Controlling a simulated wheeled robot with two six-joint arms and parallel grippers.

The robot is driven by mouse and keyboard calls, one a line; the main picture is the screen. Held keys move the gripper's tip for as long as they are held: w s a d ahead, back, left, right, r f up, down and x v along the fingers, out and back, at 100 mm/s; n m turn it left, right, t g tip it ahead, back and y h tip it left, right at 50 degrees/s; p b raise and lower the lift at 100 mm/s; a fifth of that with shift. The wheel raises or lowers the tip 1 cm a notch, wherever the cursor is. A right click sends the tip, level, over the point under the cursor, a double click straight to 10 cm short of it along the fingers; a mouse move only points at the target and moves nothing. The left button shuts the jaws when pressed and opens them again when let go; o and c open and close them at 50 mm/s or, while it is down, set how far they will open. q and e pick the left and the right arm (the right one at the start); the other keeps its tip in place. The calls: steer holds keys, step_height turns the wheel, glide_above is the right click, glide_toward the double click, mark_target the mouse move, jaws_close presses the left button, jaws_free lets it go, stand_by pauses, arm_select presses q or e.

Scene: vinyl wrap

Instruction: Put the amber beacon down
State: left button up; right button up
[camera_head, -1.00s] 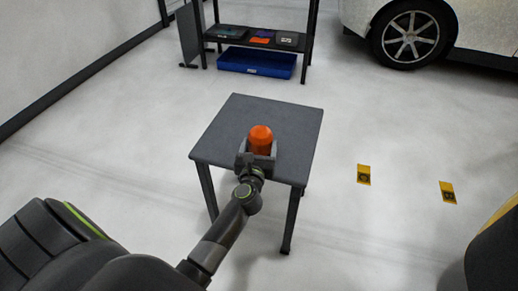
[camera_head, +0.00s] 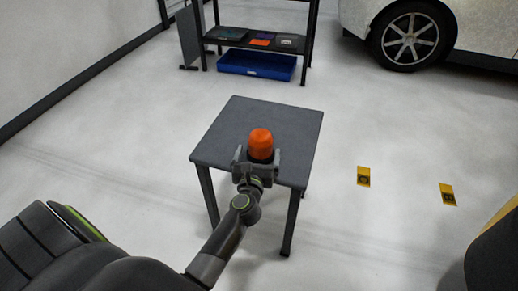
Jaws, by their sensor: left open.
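The amber beacon (camera_head: 261,143) is an orange dome on a dark base. It stands upright on the grey table (camera_head: 282,113), near the table's front edge. My left gripper (camera_head: 259,163) is at the beacon's near side, with its two fingers apart, one on each side of the base. The gripper's body hides the lowest part of the beacon, so I cannot see where its base meets the table top. My right gripper is not in view.
Behind the table stands a dark shelf with a blue bin (camera_head: 257,64) and small items. A white car (camera_head: 435,30) is at the top right. Two yellow floor markers (camera_head: 363,176) lie right of the table. The table top behind the beacon is bare.

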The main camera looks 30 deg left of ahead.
arm_select(q)
steer(key=v, duration=0.9)
steer(key=shift+s, duration=0.4)
steer(key=s+d+f+m+g+h, duration=0.2)
steer(key=s+d+f+m+h, duration=0.25)
steer(key=m, duration=0.85)
steer(key=s+d+f+m+g+h, duration=0.1)
steer(key=s+d+m+h, duration=0.35)
steer(key=m, duration=0.85)
steer(key=s+a+f+m+g, duration=0.3)
steer(key=s+f+m+g, duration=0.2)
steer(key=s, duration=0.3)
steer(key=s+a+f+m+g+y, duration=0.1)
steer(key=s+a+f+m+g, duration=0.3)
steer(key=s+f+m+g, duration=0.2)
steer(key=s+m, duration=0.2)
steer(key=s, duration=0.1)
steer(key=shift+s+a+f+y, duration=0.15)
steer(key=shift+s+f+y, duration=0.05)
steer(key=shift+s+y, duration=0.1)
